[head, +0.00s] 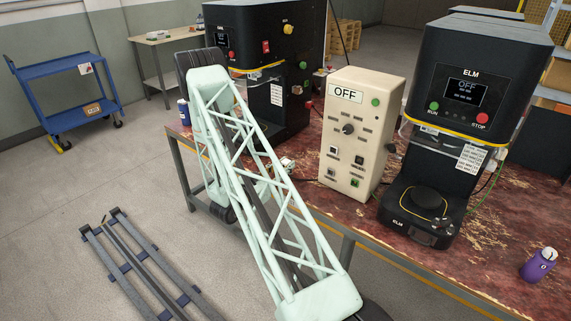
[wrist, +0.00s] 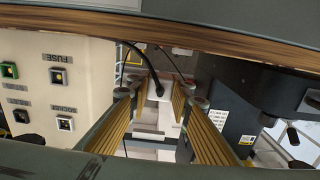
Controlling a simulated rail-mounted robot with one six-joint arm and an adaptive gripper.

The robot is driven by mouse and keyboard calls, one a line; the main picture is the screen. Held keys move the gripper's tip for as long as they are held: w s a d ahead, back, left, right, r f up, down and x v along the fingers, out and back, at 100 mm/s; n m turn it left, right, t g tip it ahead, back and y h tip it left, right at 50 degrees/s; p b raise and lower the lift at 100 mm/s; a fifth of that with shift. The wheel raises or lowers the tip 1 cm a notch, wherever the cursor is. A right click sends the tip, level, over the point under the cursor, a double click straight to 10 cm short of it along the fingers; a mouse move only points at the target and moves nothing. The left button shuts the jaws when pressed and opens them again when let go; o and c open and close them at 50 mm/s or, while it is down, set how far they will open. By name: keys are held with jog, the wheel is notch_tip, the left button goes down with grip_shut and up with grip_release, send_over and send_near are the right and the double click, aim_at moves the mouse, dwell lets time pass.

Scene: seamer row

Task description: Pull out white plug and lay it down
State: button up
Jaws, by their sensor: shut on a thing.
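A white plug (wrist: 148,113) with a black cable shows in the wrist view, between the ribbed yellow pads of my gripper (wrist: 162,100). My gripper is shut on it. The lower end of the plug and what lies beneath it are partly hidden, so I cannot tell whether it still sits in a socket. In the head view a small white piece (head: 287,163) shows beside my arm, near the cream control box (head: 352,130); my gripper is mostly hidden there behind my arm.
The control box reads OFF and stands on the worn red bench (head: 470,270). A black ELM seamer (head: 470,75) stands to its right and another black machine (head: 255,60) to its left. Bare bench shows in front.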

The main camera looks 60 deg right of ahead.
jog(key=shift+f+b, duration=0.65)
jog(key=shift+f, duration=1.35)
jog(key=o, duration=1.1)
jog(key=shift+o, duration=0.2)
jog(key=shift+a, duration=0.1)
jog(key=a, duration=1.1)
jog(key=shift+w+a, duration=0.4)
jog(key=shift+w, duration=0.05)
